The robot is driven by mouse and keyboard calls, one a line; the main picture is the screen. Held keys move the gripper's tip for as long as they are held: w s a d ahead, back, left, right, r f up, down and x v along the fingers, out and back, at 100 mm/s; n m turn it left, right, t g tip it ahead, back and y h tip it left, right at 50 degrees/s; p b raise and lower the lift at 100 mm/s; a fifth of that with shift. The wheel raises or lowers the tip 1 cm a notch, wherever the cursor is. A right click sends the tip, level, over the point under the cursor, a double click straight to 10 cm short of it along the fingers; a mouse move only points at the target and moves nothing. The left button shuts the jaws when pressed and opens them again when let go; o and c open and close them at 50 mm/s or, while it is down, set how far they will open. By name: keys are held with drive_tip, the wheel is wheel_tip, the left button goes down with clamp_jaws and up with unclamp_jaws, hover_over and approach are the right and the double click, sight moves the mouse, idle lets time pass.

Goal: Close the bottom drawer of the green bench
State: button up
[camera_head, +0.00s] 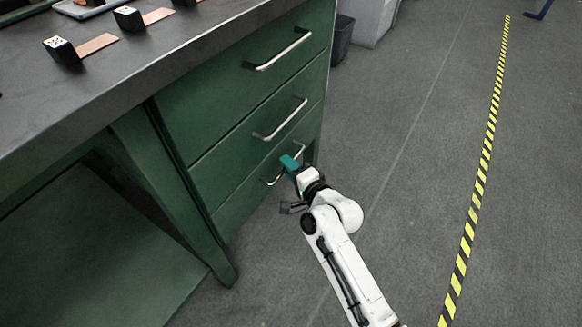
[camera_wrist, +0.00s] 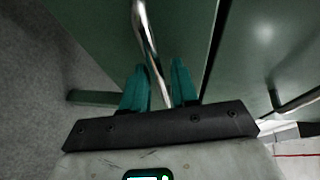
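The green bench (camera_head: 140,150) stands at left in the head view, with drawers stacked in its right part. The bottom drawer (camera_head: 240,202) looks nearly level with the drawer above; any small gap is hard to judge. My gripper (camera_head: 291,163) is at the bottom drawer's metal handle (camera_head: 270,181), partly covering it. In the wrist view my gripper (camera_wrist: 158,70) has its teal fingers apart, on either side of the handle (camera_wrist: 146,32). Gaps show beside the bar, so the fingers do not look clamped. The bottom drawer front (camera_wrist: 180,25) lies just behind the handle.
The middle handle (camera_head: 280,120) and top handle (camera_head: 278,50) stick out above my gripper. Small black blocks (camera_head: 62,50) and copper strips (camera_head: 98,44) lie on the benchtop. A dark bin (camera_head: 342,38) stands behind the bench. The floor at right is clear up to a yellow-black stripe (camera_head: 480,172).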

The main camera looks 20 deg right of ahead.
drive_tip(key=shift+o, duration=0.7)
drive_tip(key=shift+s, duration=0.1)
drive_tip(key=p+v, duration=0.2)
drive_tip(key=v, duration=0.8)
drive_tip(key=shift+s+p, duration=0.35)
drive_tip(key=shift+d, duration=0.1)
drive_tip(key=s+f+n+g, duration=0.4)
drive_tip(key=s+n+g, duration=0.4)
drive_tip(key=s, duration=0.4)
drive_tip(key=s+d+r+n+g+h, duration=0.1)
drive_tip(key=s+d+n+g+h, duration=0.2)
drive_tip(key=s, duration=0.6)
drive_tip(key=s+d+n+g+h, duration=0.1)
drive_tip(key=s+d+n+g, duration=0.25)
drive_tip(key=s, duration=0.55)
wheel_tip(320, 180, up, 34)
drive_tip(key=p, duration=3.3)
drive_tip(key=shift+w+d+f+p, duration=0.25)
drive_tip(key=shift+w+p, duration=0.1)
drive_tip(key=shift+w, duration=0.15)
